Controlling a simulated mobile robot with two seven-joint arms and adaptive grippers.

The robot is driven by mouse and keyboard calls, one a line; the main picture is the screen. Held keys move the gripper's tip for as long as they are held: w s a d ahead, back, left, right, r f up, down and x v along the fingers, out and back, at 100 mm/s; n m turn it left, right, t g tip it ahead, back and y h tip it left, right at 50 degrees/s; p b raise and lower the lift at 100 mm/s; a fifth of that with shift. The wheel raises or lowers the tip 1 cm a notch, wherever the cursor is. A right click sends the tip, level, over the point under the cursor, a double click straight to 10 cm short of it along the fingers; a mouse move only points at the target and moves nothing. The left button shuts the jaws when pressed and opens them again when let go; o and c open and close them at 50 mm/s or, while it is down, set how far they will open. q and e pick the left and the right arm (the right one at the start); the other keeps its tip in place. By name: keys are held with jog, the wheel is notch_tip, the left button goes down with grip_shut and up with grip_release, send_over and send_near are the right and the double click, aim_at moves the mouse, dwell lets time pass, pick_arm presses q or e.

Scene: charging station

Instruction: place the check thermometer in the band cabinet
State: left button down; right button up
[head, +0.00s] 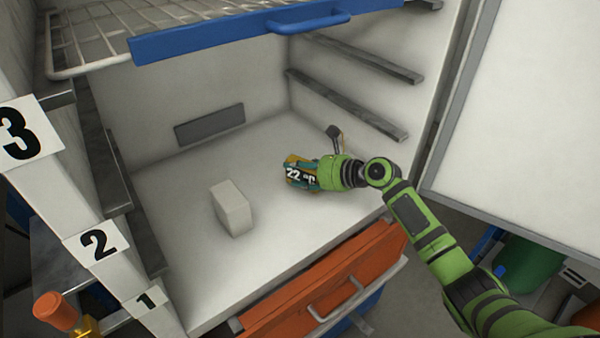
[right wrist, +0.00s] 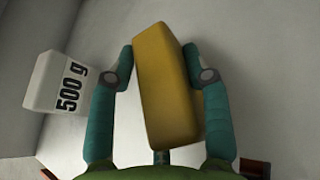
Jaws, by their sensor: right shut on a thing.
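The check thermometer is a yellow block with a dark "22 °C" display (head: 301,175) in the head view. Its plain yellow side (right wrist: 165,85) fills the middle of the right wrist view. My right gripper (head: 303,170) is shut on it, with one teal finger on each side, also in the right wrist view (right wrist: 165,78). Both are inside the open white cabinet (head: 190,280), low over its floor at the right. I cannot tell whether the thermometer touches the floor. My left gripper is not in view.
A white block (head: 232,208) marked "500 g" in the right wrist view (right wrist: 60,85) stands left of the thermometer. A blue-fronted wire shelf (head: 230,37) hangs above. An orange drawer (head: 330,290) lies below the front edge. The white door (head: 530,120) is open at right.

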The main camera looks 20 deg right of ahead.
jog(key=shift+f, duration=0.1)
jog(key=o, duration=1.2)
jog(key=p+v, duration=0.1)
jog(key=v, duration=1)
jog(key=shift+s+d+r, duration=0.2)
jog(key=shift+s+r, duration=0.05)
jog(key=shift+s+d, duration=0.1)
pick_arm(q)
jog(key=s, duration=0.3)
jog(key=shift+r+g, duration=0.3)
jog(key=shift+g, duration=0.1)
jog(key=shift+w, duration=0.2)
